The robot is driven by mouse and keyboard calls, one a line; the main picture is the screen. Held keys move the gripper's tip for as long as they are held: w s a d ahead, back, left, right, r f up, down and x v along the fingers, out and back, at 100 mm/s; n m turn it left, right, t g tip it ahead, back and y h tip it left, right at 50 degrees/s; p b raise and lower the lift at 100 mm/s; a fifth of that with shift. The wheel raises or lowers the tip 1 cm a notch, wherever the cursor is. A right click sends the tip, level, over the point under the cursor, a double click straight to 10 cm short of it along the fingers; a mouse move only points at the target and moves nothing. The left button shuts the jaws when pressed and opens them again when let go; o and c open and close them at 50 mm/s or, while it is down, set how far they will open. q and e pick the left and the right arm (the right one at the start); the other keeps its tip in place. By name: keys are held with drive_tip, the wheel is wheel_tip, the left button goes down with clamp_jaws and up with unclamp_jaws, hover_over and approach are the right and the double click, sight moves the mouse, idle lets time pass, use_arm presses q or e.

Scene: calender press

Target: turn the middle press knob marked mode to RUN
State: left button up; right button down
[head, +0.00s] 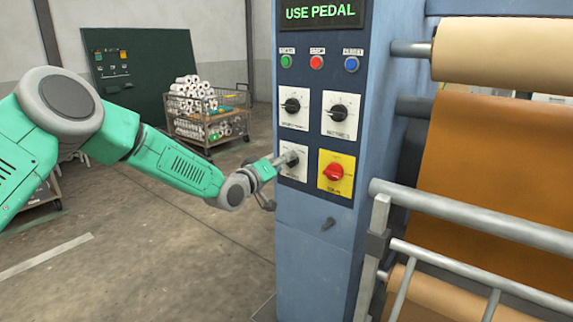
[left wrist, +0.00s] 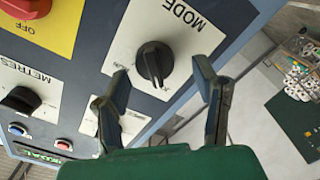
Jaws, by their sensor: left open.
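The mode knob (left wrist: 155,62) is black and round with a raised grip bar, on a white plate marked MODE (left wrist: 178,22), seen upside down in the left wrist view. In the head view its plate (head: 293,173) is at the lower left of the dial group, and my gripper partly hides the knob. My left gripper (head: 282,161) is open in front of this plate. In the left wrist view its two fingers (left wrist: 161,72) stand on either side of the knob, with gaps visible. I cannot read the knob's setting. My right gripper is not in view.
A red knob on a yellow plate (head: 336,173) is just right of the mode plate. Two black dials (head: 292,106) (head: 339,113) are above, under several push buttons (head: 316,62). Rollers and rails (head: 470,215) stand at right. A cart of rolls (head: 205,108) stands behind on open floor.

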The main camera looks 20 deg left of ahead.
use_arm(q)
drive_tip(key=shift+w+d+r, duration=0.1)
drive_tip(key=shift+w+d, duration=0.35)
drive_tip(key=shift+w, duration=0.2)
drive_tip(key=shift+a, duration=0.1)
drive_tip(key=c, duration=1.1)
